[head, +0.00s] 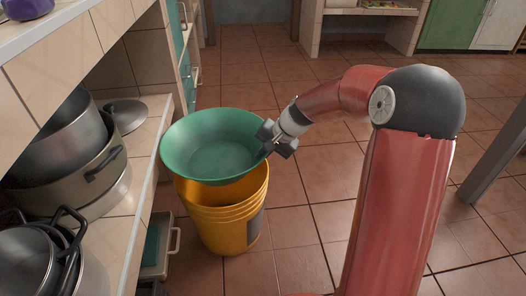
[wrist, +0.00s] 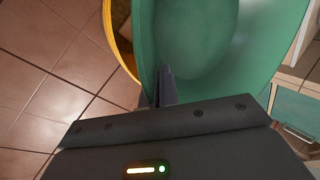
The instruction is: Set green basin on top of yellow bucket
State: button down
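The green basin (head: 215,146) is a wide, shallow bowl, tilted a little, above the yellow bucket (head: 228,215) in the head view. The bucket stands upright on the floor with part of its open mouth showing. The basin overlaps its back and left side; I cannot tell whether they touch. My gripper (head: 268,140) is at the basin's right rim and looks shut on it. In the wrist view the fingers (wrist: 166,86) meet the basin's wall (wrist: 205,50), and the bucket's yellow rim (wrist: 118,40) shows behind it at the upper left.
A tiled counter (head: 145,160) with steel pots (head: 75,150) and a lid (head: 126,113) stands on the left, close to the basin. A drawer or shelf front (head: 160,245) is left of the bucket. The tiled floor (head: 300,215) to the right is clear.

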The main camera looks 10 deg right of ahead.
notch_tip(320, 180, down, 6)
jog(key=b, duration=0.4)
jog(key=shift+f, duration=1.35)
dwell(0.8)
jog(key=c, duration=1.6)
grip_release()
jog(key=shift+s, duration=0.1)
